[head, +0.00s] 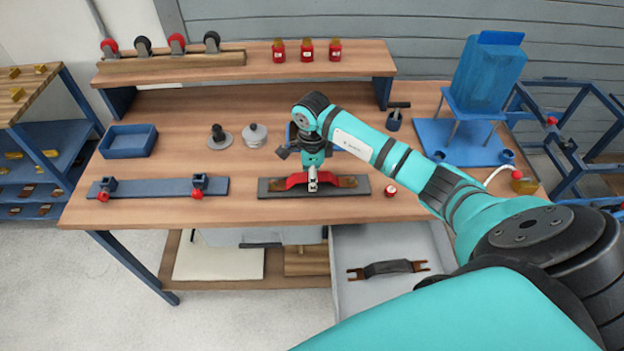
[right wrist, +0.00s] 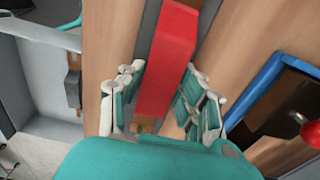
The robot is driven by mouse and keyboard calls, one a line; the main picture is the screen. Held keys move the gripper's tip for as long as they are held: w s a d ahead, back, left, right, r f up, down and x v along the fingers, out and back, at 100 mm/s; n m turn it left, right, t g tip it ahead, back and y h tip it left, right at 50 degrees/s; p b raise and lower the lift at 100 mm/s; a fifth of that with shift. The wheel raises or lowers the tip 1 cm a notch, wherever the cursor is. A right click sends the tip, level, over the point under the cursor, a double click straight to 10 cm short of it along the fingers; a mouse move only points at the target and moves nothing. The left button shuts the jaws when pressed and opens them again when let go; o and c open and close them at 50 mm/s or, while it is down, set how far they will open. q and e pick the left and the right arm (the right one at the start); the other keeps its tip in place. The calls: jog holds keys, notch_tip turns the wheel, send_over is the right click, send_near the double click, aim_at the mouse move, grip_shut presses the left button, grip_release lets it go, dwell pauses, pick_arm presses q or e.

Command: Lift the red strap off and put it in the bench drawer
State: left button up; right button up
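The red strap (head: 297,180) is a raised bridge shape with brown ends on a dark plate (head: 267,194) at the bench's front edge. My right gripper (head: 313,182) points down over its middle. In the right wrist view the red strap (right wrist: 167,62) runs between my right gripper's fingers (right wrist: 162,88), one on each side and close to its edges. I cannot tell whether they press on it. The bench drawer (head: 349,290) is pulled open below and right of the plate. A dark strap with brown ends (head: 388,268) lies in it. My left gripper is out of view.
A blue-grey bar (head: 150,188) with two red-knobbed clamps lies left of the plate. A small red-and-white container (head: 390,191) stands just right of it. A blue tray (head: 128,141) and two round knobbed pieces are farther back. A blue mat (head: 457,152) is at right.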

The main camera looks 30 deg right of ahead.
grip_shut()
jog(key=shift+r, duration=0.1)
jog(key=shift+d+r, duration=0.1)
jog(key=shift+r, duration=0.35)
notch_tip(320, 180, up, 2)
jog(key=shift+r+b, duration=0.1)
jog(key=shift+b, duration=0.6)
jog(key=s+r+b, duration=0.1)
jog(key=s+b, duration=0.2)
jog(key=s, duration=1.3)
jog(key=shift+a+r, duration=0.35)
jog(key=shift+r, duration=0.05)
